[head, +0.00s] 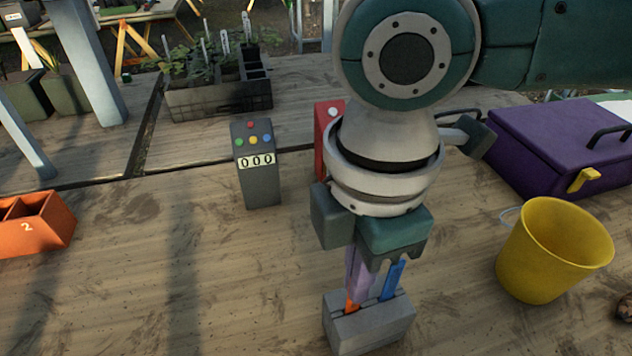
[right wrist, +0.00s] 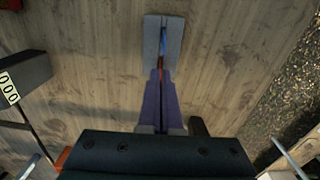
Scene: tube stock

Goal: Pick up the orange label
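The orange label (head: 351,302) stands in a slot of a small grey block (head: 372,330) at the bottom of the head view. A blue label (head: 393,280) stands in the same block, to its right. My right gripper (head: 355,288) points down over the block, its purple fingers close together at the orange label. In the right wrist view, orange (right wrist: 160,68) shows in the thin gap between the fingertips, so the gripper looks shut on the label. The fingers hide much of the label. The blue label (right wrist: 163,40) lies beyond the tips. My left gripper is not in view.
A grey box with a counter (head: 262,185) and a red object (head: 327,115) stand behind the block. A yellow bucket (head: 533,270) and purple case (head: 540,130) are at right. An orange bin (head: 50,235) is at left, a planter (head: 215,98) behind. The left-centre table is clear.

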